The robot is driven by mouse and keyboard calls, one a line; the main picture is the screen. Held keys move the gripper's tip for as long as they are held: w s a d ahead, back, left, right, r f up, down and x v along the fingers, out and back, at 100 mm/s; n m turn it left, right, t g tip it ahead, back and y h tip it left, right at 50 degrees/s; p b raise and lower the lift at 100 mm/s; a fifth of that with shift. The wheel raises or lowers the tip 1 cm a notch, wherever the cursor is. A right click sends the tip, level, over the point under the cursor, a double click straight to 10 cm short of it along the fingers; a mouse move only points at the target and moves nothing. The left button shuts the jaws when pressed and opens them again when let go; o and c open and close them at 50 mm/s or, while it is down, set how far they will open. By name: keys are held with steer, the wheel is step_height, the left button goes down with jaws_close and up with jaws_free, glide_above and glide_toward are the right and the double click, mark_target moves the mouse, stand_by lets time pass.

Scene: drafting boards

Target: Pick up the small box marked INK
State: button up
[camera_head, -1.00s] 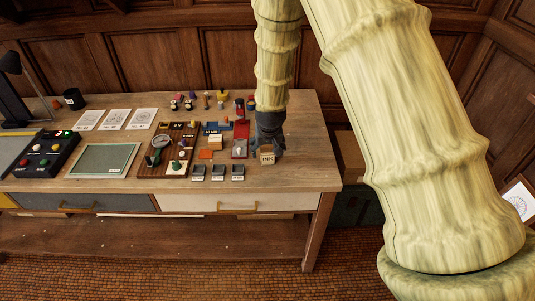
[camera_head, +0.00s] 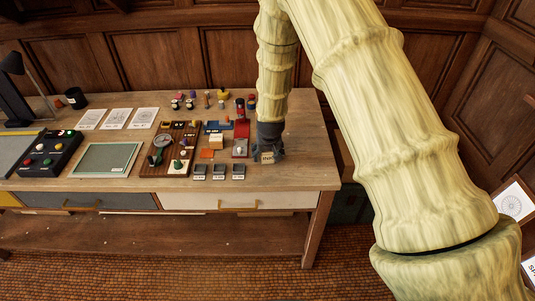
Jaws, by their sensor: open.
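The small INK box (camera_head: 267,158) is pale wood-coloured with dark lettering on its front. It sits near the right end of the wooden desk. My gripper (camera_head: 268,148) is dark grey and points straight down over the box, with its fingers low around or beside it. The fingers look apart, and the box shows between them. Whether the fingers touch the box cannot be told. The upper part of the box is partly hidden by the gripper.
Left of my gripper stand a red block-like device (camera_head: 241,147) and several small dark labelled blocks (camera_head: 219,172). A wooden board with a gauge (camera_head: 160,141) lies further left. The desk (camera_head: 308,150) is bare to the right of my gripper.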

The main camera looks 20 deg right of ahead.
steer(key=c, duration=1.1)
steer(key=shift+c, duration=0.2)
steer(key=shift+r, duration=0.1)
